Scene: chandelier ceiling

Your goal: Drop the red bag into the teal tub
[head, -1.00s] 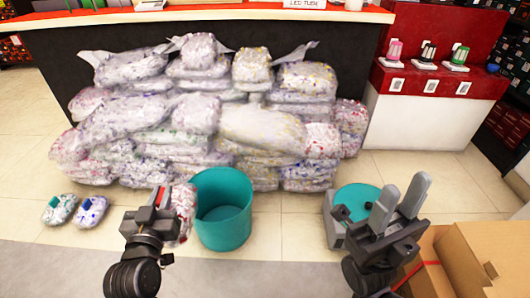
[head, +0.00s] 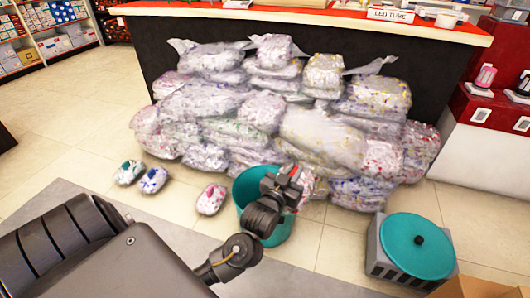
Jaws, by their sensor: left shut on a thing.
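The teal tub (head: 240,191) stands open on the floor in front of the pile of bags. My left gripper (head: 289,186) is over the right part of the tub and covers much of its opening. It is shut on a clear bag with red bits, the red bag (head: 308,182), which shows at the tub's right rim and is partly hidden by the gripper. I cannot tell how far the bag is above the rim. My right gripper is not in view.
A large pile of clear bags (head: 325,138) lies right behind the tub, against the counter. A grey box with a teal lid (head: 418,247) stands at the right.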

